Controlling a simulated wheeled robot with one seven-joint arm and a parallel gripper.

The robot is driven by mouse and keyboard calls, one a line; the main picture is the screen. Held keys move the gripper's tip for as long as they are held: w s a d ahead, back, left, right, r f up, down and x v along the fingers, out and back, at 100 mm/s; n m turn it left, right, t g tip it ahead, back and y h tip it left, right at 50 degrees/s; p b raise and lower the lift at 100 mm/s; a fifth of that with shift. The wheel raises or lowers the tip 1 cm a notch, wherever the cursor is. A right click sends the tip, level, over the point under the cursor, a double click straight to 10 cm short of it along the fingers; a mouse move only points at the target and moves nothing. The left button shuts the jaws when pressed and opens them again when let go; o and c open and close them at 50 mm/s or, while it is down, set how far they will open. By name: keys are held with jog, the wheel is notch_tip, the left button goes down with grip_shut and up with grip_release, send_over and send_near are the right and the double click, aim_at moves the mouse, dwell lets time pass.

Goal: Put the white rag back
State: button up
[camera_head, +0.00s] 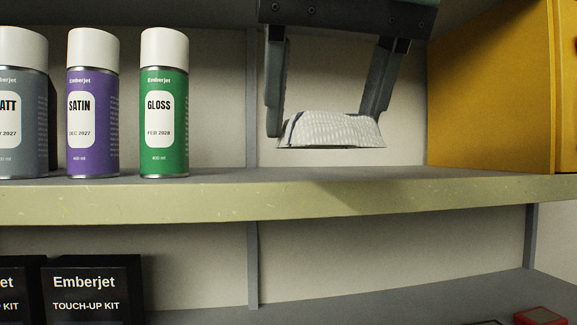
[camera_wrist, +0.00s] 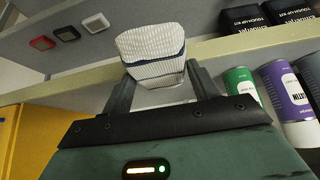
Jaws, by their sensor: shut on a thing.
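The white rag (camera_head: 332,131) is a folded, textured white cloth with a dark stripe. My gripper (camera_head: 325,125) points down and is shut on the rag, with one finger at each side of it. In the head view the rag is held over the upper shelf (camera_head: 310,196), between the green can and the yellow box. I cannot tell for sure whether its underside touches the shelf. In the wrist view the rag (camera_wrist: 153,52) shows its broad face and dark stripe between the fingers.
Spray cans in grey (camera_head: 22,105), purple (camera_head: 93,105) and green (camera_head: 165,105) stand left of the rag. A yellow box or cabinet (camera_head: 490,95) stands on the right. Black touch-up kit boxes (camera_head: 95,290) and a red item (camera_head: 541,316) are on the lower shelf.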

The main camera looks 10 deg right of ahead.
jog(key=w+p, duration=0.5)
jog(key=w, duration=1)
jog(key=shift+w+r, duration=0.1)
jog(key=shift+w, duration=0.1)
jog(key=shift+w+f+p, duration=0.25)
jog(key=shift+f+p, duration=0.2)
jog(key=shift+f, duration=0.3)
jog(key=shift+w+f+p, duration=0.25)
jog(key=shift+f+p, duration=0.15)
jog(key=shift+f, duration=0.7)
jog(key=shift+f, duration=0.15)
jog(key=o, duration=0.9)
jog(key=shift+w, duration=0.1)
